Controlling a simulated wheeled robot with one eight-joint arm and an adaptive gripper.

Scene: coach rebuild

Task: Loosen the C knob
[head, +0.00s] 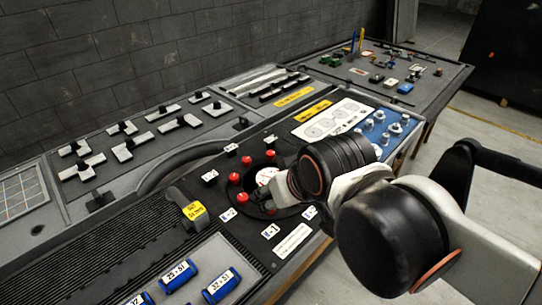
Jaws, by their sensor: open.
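I cannot read a C on any label, so I cannot tell which knob is C. My wrist covers the right part of the ring.
White label plates such as H-1 (271,231) lie around the ring. A dark block with a yellow tag (194,211) stands to the left. Blue cylinders (222,285) lie at the front. A blue panel with knobs (381,130) is behind my wrist. A cluttered table (440,85) is at the far right.

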